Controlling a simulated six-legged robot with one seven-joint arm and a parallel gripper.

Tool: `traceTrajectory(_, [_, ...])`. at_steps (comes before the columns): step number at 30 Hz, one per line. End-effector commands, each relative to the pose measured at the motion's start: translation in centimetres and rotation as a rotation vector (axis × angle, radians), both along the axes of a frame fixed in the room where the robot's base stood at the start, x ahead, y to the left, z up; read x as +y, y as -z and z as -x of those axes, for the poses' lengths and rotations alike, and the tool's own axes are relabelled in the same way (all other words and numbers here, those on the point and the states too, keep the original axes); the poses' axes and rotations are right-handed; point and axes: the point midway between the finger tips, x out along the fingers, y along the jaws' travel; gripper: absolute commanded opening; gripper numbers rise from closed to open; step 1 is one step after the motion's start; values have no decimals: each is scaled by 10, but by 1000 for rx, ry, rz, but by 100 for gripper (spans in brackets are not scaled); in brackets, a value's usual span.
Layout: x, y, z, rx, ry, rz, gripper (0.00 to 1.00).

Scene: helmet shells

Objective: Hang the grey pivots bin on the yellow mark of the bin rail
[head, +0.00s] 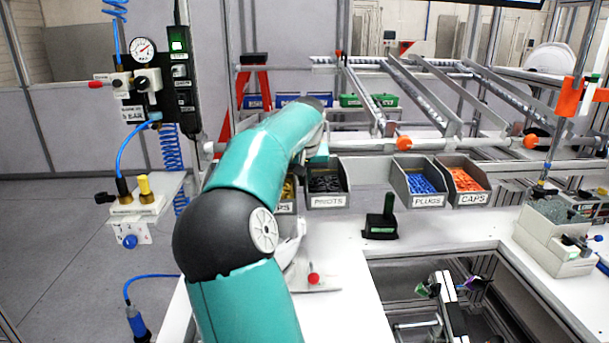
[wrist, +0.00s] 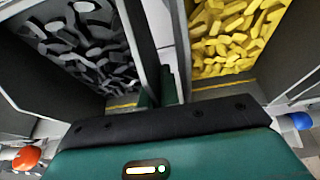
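The grey pivots bin (head: 328,201), labelled PIVOTS and filled with dark parts, hangs at the bin row just right of my arm in the head view. In the wrist view its dark-filled bin (wrist: 147,45) is at left, beside a bin of yellow parts. My gripper (wrist: 158,88) has its dark green fingers at the narrow gap between these two bins, by the pivots bin's side wall. Whether they grip that wall is unclear. Thin yellow lines show below both bins in the wrist view; I cannot tell whether either is the rail's mark. My arm hides the gripper in the head view.
The yellow-parts bin (head: 284,208) is partly behind my arm. The plugs bin (head: 428,201) and caps bin (head: 472,199) hang further right, with a gap between pivots and plugs. A dark green-handled stand (head: 381,228) is on the white table below that gap.

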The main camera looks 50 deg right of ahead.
Motion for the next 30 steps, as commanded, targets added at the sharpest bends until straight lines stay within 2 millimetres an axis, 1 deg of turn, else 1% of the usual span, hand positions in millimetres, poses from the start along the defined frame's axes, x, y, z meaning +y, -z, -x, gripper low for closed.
traceTrajectory(8, [0,0,0,-1,0,1,0])
traceTrajectory(9, [0,0,0,-1,0,1,11])
traceTrajectory(12, [0,0,0,-1,0,1,29])
traceTrajectory(23, [1,0,0,0,0,-1,29])
traceTrajectory(26, [3,-7,1,-2,-2,-1,29])
traceTrajectory(29, [7,-20,5,-4,-2,1,29])
traceTrajectory(30, [9,-27,7,-5,-1,1,29])
